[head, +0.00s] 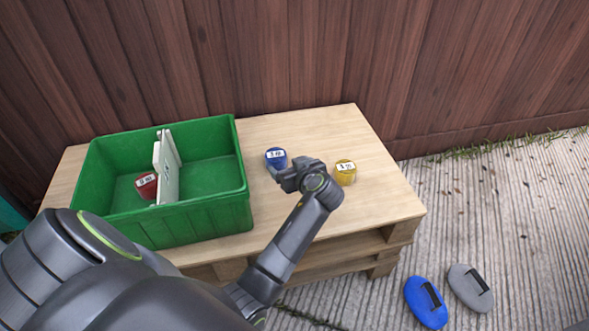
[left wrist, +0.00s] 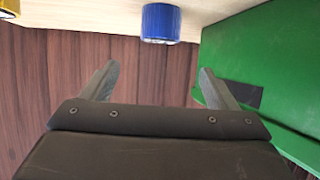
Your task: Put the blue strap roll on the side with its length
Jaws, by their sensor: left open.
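The blue strap roll (head: 276,156) stands on the wooden pallet table, right of the green crate, with a white label on it. It also shows at the top of the left wrist view (left wrist: 160,22), beyond the fingertips and apart from them. My left gripper (head: 287,178) is open and empty, just in front of the blue roll in the head view. The green crate (head: 203,222) has a pale upright divider (head: 167,172) inside. A red strap roll (head: 146,184) lies in its left compartment. The divider's label is too small to read. My right gripper is not in view.
A yellow strap roll (head: 345,172) stands on the table (head: 385,205), right of my left gripper. A wooden fence rises behind. A blue pad (head: 420,303) and a grey pad (head: 462,290) lie on the ground at right. The crate's right compartment is empty.

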